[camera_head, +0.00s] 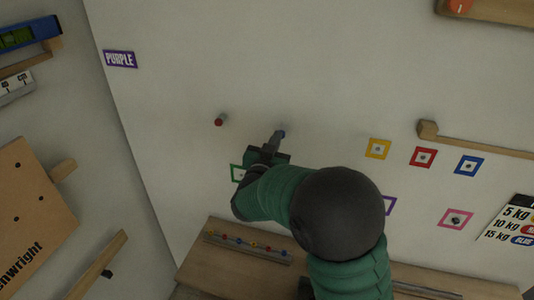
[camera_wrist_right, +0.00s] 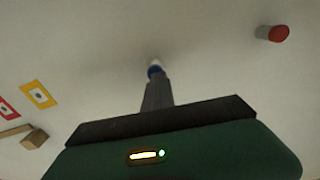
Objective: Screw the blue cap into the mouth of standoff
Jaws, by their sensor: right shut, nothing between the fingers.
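The blue cap (camera_wrist_right: 154,70) shows just beyond my right fingertips in the right wrist view, against a pale standoff (camera_wrist_right: 154,62) on the wall. In the head view the cap is a small bluish spot (camera_head: 281,133) at the fingertips. My right gripper (camera_head: 278,138) reaches up to it with its fingers closed together and nothing between them. The fingertips look very near the cap; I cannot tell whether they touch it. The standoff's mouth and how deep the cap sits are hidden. My left gripper is out of view.
A red-capped peg (camera_head: 219,121) sticks out of the wall to the left. Framed targets in yellow (camera_head: 378,149), red (camera_head: 423,157) and blue (camera_head: 469,165) are to the right. A wooden shelf (camera_head: 220,268) with small coloured pieces is below. The wall around the cap is clear.

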